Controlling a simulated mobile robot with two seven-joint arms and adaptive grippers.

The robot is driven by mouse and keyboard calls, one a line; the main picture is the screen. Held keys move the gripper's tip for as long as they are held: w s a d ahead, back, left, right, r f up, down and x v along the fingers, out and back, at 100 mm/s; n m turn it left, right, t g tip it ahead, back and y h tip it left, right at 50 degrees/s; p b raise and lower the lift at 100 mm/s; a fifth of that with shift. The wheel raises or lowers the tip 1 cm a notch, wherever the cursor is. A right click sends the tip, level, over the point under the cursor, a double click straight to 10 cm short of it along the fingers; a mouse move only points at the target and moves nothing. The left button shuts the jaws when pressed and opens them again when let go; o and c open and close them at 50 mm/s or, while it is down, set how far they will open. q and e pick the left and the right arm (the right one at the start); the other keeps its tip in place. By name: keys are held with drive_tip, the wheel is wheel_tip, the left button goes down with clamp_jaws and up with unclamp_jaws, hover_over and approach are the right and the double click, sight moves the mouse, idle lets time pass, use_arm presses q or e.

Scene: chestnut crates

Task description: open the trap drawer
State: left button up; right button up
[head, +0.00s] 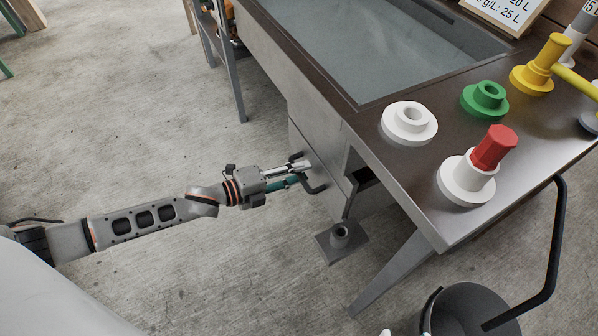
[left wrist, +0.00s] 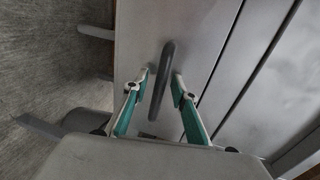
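The trap drawer's grey metal front (head: 318,164) is under the bench's near left edge and carries a dark bar handle (head: 316,188). In the left wrist view the handle (left wrist: 164,85) runs between the two fingers of my left gripper (left wrist: 163,77). The fingers are spread, with a visible gap on each side of the handle. In the head view my left gripper (head: 303,172) reaches the handle from the left and partly covers it. A dark gap shows beside the front's right edge; I cannot tell how far the drawer is open.
The bench (head: 440,225) has a sunken basin (head: 390,50) and white, green, yellow and red fittings on top. A floor plate with a short socket (head: 340,236) lies below the drawer. A dark bucket (head: 468,308) stands lower right. Floor left of the drawer is clear.

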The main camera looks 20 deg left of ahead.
use_arm(q)
clamp_jaws()
drive_tip(key=shift+s+a, duration=0.15)
drive_tip(key=f+p+v, duration=0.1)
drive_tip(key=f+v, duration=0.1)
drive_tip(key=v, duration=0.9)
drive_tip(key=s+f+p+v, duration=0.1)
drive_tip(key=f+p+v, duration=0.1)
drive_tip(key=v, duration=1)
drive_tip(key=shift+a+f+p, duration=0.3)
drive_tip(key=shift+a+f, duration=0.05)
drive_tip(key=shift+f, duration=0.1)
use_arm(e)
drive_tip(key=d, duration=0.1)
drive_tip(key=d+f+n, duration=0.1)
drive_tip(key=s+d+h, duration=0.1)
drive_tip(key=shift+d+f+n+g, duration=0.15)
drive_tip(key=shift+f+n+g, duration=0.15)
drive_tip(key=shift+n, duration=0.1)
